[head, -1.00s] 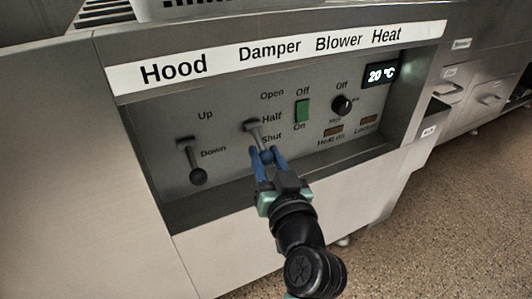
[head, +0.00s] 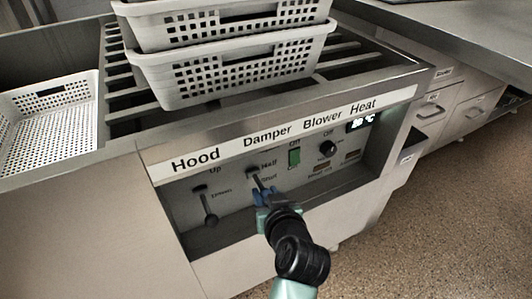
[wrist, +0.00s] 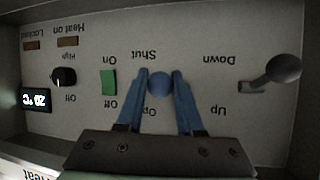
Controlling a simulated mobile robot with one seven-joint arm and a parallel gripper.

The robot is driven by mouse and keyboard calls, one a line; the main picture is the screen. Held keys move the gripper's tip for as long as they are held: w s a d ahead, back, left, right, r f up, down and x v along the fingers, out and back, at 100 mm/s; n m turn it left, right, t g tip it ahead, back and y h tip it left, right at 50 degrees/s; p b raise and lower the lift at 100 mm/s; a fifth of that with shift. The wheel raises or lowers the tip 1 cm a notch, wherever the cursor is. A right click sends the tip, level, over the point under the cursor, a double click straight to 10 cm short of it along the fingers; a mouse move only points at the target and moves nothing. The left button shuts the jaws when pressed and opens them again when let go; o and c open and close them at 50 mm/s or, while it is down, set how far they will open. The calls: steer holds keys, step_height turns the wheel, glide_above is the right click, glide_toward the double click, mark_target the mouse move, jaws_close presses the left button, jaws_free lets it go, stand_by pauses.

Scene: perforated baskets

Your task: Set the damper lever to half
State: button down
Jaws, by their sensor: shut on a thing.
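The damper lever (head: 257,182) is on the recessed control panel under the "Damper" label. Its stem slants downward from its pivot, beside the "Half" and "Shut" marks. My gripper (head: 265,195) is shut on the round knob at the lever's lower end. In the wrist view, which is upside down, the knob (wrist: 159,85) sits between the two blue fingers of my gripper (wrist: 160,76), near the word "Shut". The fingers partly cover "Open", and "Half" is hidden there.
The hood lever (head: 209,210) hangs down at the left. A green blower switch (head: 294,157), a black heat knob (head: 328,148) and a lit display (head: 361,122) are to the right. Perforated baskets (head: 230,70) are stacked above the panel; another basket (head: 50,125) is at the left.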

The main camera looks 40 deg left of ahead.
steer(key=shift+d+h+p, duration=0.1)
steer(key=shift+h+p, duration=0.2)
steer(key=shift+p, duration=0.2)
steer(key=c, duration=0.5)
jaws_free()
steer(key=shift+r, duration=0.15)
steer(key=shift+c, duration=0.2)
steer(key=p+v, duration=0.4)
steer(key=v, duration=0.9)
steer(key=shift+w, duration=0.1)
